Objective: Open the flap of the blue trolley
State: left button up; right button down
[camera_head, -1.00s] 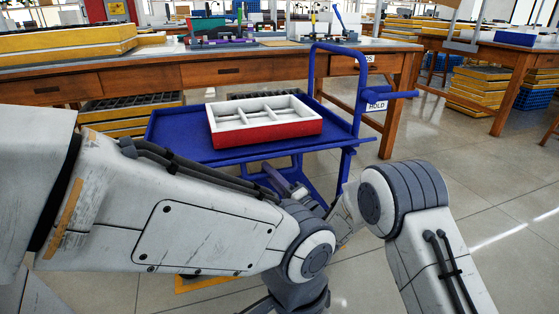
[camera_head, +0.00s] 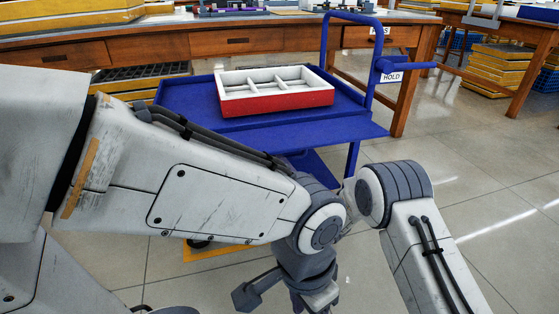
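The blue trolley (camera_head: 190,97) stands ahead in the head view. A blue flap panel (camera_head: 345,131) lies along its near side, roughly level with the top. My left forearm covers the panel's left part. My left gripper (camera_head: 285,298) hangs below my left wrist at the bottom edge, partly cut off and apart from the flap. Whether its fingers are open is unclear. My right arm comes up from the lower right and bends behind my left wrist, below the flap. My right gripper is hidden there, so contact with the flap cannot be seen.
A red and white divided tray (camera_head: 275,101) sits on the trolley top. The trolley's blue handle (camera_head: 324,45) rises at the right, near a "HOLD" label. A wooden workbench (camera_head: 210,43) stands behind. Stacked yellow trays (camera_head: 505,75) are at the right. Floor at the right is clear.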

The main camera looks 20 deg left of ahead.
jog(key=shift+w+d, duration=0.3)
jog(key=c, duration=1)
grip_release()
jog(key=shift+o, duration=0.2)
jog(key=shift+a, duration=0.1)
jog(key=shift+s, duration=0.1)
jog(key=p+v, duration=0.5)
jog(key=v, duration=0.5)
jog(key=shift+s, duration=0.1)
